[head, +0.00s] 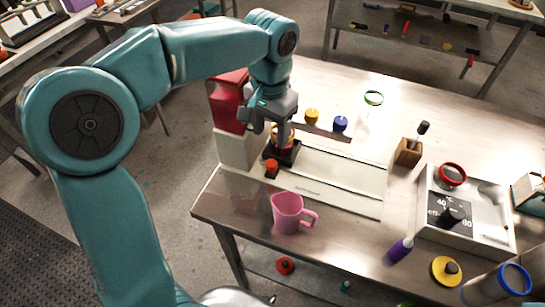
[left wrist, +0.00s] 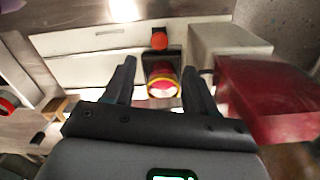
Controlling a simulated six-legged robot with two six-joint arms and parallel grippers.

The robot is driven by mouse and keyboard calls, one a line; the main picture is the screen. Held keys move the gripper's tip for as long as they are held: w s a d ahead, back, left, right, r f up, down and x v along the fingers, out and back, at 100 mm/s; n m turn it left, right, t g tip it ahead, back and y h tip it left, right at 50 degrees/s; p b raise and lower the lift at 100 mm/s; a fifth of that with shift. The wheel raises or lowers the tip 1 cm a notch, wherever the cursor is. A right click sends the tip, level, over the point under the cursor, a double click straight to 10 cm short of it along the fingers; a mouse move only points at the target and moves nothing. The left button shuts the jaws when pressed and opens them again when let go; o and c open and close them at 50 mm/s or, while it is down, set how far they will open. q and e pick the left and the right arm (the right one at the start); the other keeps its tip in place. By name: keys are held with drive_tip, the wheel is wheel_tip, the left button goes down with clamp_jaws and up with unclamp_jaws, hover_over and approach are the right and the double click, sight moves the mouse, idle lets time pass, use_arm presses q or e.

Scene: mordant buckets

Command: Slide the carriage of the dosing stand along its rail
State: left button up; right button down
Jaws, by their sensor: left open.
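The dosing stand has a long pale base (head: 330,185) with a rail along it. Its dark carriage (head: 287,154) is at the left end, beside the white block under the red tank (head: 229,100). A red knob (head: 271,167) is on the carriage's near side; it also shows in the left wrist view (left wrist: 160,40). A round, yellow-and-red-rimmed container (left wrist: 163,86) stands on the carriage. My left gripper (head: 281,128) is open above the carriage. In the left wrist view its fingers (left wrist: 158,60) are on either side of the container; contact cannot be told. My right gripper is out of view.
A pink jug (head: 287,213) stands near the front edge. Yellow (head: 312,116) and blue (head: 340,123) knobbed pieces are behind the rail.

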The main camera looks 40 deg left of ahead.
sight(272, 163)
use_arm(q)
wheel_tip(272, 163, down, 10)
drive_tip(key=shift+r, duration=0.1)
drive_tip(key=shift+d, duration=0.15)
clamp_jaws()
